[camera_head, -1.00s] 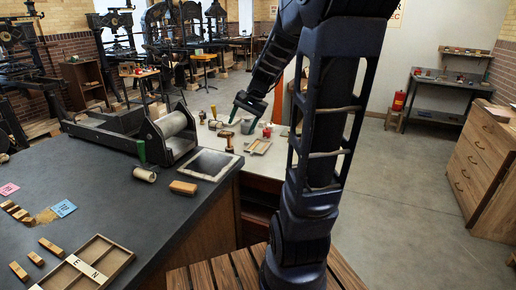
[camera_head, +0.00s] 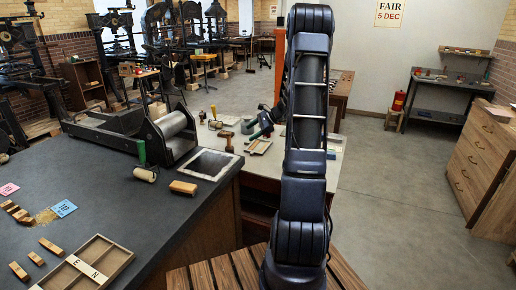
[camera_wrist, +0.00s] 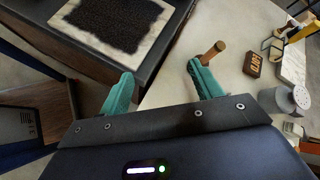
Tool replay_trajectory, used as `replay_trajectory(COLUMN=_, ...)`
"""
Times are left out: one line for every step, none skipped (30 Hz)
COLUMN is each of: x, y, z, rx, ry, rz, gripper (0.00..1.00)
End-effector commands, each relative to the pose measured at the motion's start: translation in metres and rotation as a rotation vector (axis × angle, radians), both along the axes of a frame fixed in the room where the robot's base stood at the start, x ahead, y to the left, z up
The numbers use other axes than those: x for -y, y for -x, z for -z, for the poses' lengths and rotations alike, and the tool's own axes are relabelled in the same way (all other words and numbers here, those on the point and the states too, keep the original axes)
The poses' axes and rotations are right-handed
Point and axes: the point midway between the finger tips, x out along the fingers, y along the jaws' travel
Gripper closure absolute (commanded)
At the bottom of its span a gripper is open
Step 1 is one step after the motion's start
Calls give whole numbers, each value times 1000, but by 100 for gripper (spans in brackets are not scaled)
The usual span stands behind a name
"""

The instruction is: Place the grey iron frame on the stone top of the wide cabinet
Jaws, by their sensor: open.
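The wide cabinet's dark stone top (camera_head: 110,200) fills the left of the head view. I cannot make out a grey iron frame for certain in either view. A pale-bordered slab with a black textured middle (camera_head: 208,164) lies near the top's right corner; it also shows at the top of the wrist view (camera_wrist: 115,22). My gripper (camera_head: 260,127) is small and partly hidden by my arm in the head view, over the pale table. In the wrist view its teal fingers (camera_wrist: 163,88) stand wide apart with nothing held between them.
On the stone top are a roller press (camera_head: 172,128), a brown block (camera_head: 183,187) and a divided wooden case (camera_head: 110,245).

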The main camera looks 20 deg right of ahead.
Motion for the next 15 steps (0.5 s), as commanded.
replay_trajectory(x=11, y=-9, z=15, rx=-19, ry=-36, rz=42, gripper=35)
replay_trajectory(x=17, y=-14, z=22, rx=-27, ry=-56, rz=67, gripper=35)
replay_trajectory(x=26, y=-20, z=32, rx=-40, ry=-83, rz=98, gripper=35)
replay_trajectory(x=32, y=-25, z=40, rx=-48, ry=-104, rz=123, gripper=35)
replay_trajectory(x=38, y=-29, z=47, rx=-57, ry=-124, rz=148, gripper=35)
replay_trajectory(x=46, y=-34, z=57, rx=-68, ry=-152, rz=180, gripper=35)
replay_trajectory(x=52, y=-39, z=65, rx=-76, ry=-173, rz=206, gripper=35)
replay_trajectory(x=58, y=-43, z=73, rx=-84, ry=-193, rz=229, gripper=35)
replay_trajectory(x=67, y=-47, z=84, rx=-96, ry=-221, rz=263, gripper=35)
replay_trajectory(x=74, y=-51, z=93, rx=-105, ry=-243, rz=289, gripper=35)
replay_trajectory(x=80, y=-54, z=101, rx=-112, ry=-263, rz=313, gripper=35)
replay_trajectory(x=89, y=-58, z=112, rx=-123, ry=-290, rz=346, gripper=35)
replay_trajectory(x=95, y=-61, z=120, rx=-131, ry=-311, rz=370, gripper=35)
replay_trajectory(x=102, y=-63, z=128, rx=-137, ry=-329, rz=393, gripper=35)
replay_trajectory(x=109, y=-66, z=138, rx=-146, ry=-353, rz=423, gripper=35)
